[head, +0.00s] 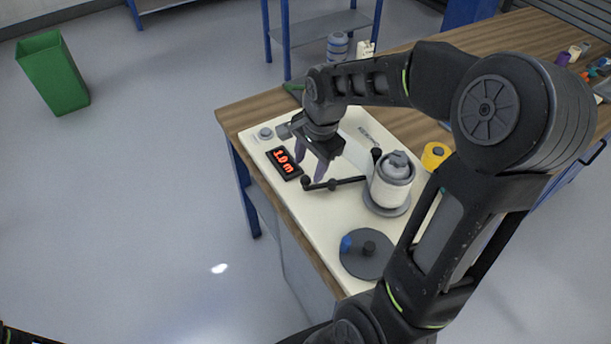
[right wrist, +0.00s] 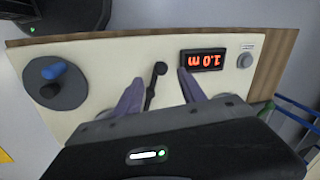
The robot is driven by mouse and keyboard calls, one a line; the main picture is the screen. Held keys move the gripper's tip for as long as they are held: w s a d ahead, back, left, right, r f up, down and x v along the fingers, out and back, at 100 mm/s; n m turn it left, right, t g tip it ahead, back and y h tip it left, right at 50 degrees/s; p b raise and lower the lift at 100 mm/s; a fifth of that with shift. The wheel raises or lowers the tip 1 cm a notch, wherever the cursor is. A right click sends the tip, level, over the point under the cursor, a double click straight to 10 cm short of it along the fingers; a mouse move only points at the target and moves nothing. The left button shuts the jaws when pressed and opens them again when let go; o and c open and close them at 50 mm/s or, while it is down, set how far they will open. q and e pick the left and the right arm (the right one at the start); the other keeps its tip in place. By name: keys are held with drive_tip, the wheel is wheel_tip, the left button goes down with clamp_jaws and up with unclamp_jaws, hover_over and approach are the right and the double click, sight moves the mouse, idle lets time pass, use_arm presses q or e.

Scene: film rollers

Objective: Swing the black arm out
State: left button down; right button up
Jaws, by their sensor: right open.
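The black arm (head: 335,183) is a thin dark bar with a knob at its left end, lying over the cream machine board beside the white film roll (head: 390,188). My right gripper (head: 310,172) is open just above the board, near the knob end of the black arm. In the right wrist view the black arm (right wrist: 151,88) shows between the two spread fingers of my right gripper (right wrist: 158,85), apart from both as far as I can tell. Part of the arm is hidden behind the gripper body there. My left gripper is not in view.
A display reading 1.0 m (head: 284,162) sits left of the gripper, with a grey button (head: 265,133) behind it. A dark disc with a blue knob (head: 367,255) is at the board's near end. A yellow roll (head: 435,156) stands right. A green bin (head: 52,75) is on the floor.

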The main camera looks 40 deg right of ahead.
sight(306, 177)
drive_tip(key=shift+w+d+f, duration=0.1)
drive_tip(key=shift+w+f, duration=0.05)
drive_tip(key=shift+f, duration=0.2)
drive_tip(key=f, duration=0.3)
drive_tip(key=w+f, duration=0.1)
drive_tip(key=f, duration=0.3)
drive_tip(key=shift+w+f+p, duration=0.1)
drive_tip(key=shift+w+p, duration=0.1)
drive_tip(key=shift+p, duration=0.2)
drive_tip(key=shift+c, duration=0.5)
drive_tip(key=c, duration=0.9)
clamp_jaws()
